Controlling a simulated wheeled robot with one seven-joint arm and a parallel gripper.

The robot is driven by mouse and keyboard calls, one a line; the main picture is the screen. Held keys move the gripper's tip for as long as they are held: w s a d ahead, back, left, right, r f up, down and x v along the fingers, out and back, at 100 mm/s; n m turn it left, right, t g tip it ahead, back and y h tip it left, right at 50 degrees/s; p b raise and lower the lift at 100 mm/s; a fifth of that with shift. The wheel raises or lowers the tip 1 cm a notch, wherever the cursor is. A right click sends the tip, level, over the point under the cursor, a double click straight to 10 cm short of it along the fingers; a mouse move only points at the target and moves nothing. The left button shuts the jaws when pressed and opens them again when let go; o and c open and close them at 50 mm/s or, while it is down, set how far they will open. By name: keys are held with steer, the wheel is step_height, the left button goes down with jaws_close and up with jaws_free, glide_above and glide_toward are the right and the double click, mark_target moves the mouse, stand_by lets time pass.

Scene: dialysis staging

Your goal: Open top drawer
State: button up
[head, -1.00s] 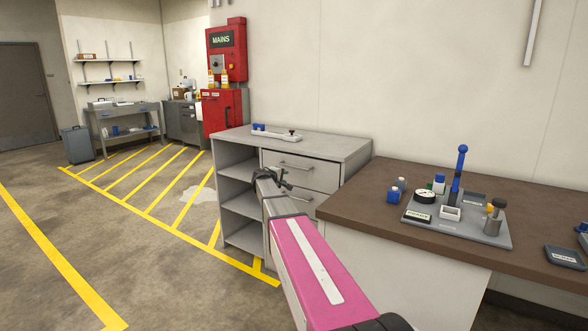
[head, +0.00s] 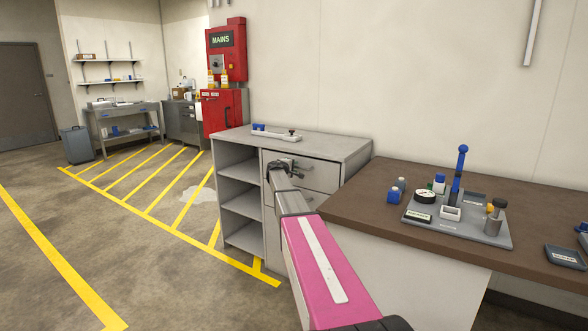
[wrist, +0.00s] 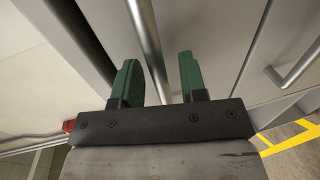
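The grey cabinet (head: 355,150) stands by the wall, with its top drawer (head: 318,174) flush in the front, closed. My gripper (head: 291,168) is at the drawer front and hides much of the top handle in the head view. In the wrist view, my gripper (wrist: 160,78) has its two green fingers apart. The top drawer's metal handle (wrist: 149,40) runs between them, with a visible gap to each finger. Contact with the handle cannot be seen.
A lower drawer handle (wrist: 294,66) lies to the right in the wrist view. Open shelves (head: 240,204) are left of the drawers. A brown-topped bench (head: 360,213) stands close on the right. A blue-and-white item (head: 275,132) lies on the cabinet. The striped floor at left is clear.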

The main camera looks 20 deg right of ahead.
steer(key=shift+w+d+f, duration=0.1)
steer(key=shift+w+d, duration=0.05)
steer(key=shift+d, duration=0.05)
jaws_close()
steer(key=f+v, duration=0.2)
steer(key=v, duration=1.2)
steer(key=a+f+v, duration=0.1)
steer(key=f+v, duration=0.2)
steer(key=v, duration=1.1)
steer(key=shift+s+a, duration=0.2)
steer(key=shift+s, duration=0.25)
steer(key=shift+f, duration=0.1)
jaws_free()
steer(key=v, duration=1)
steer(key=shift+s+a, duration=0.2)
steer(key=shift+a, duration=0.1)
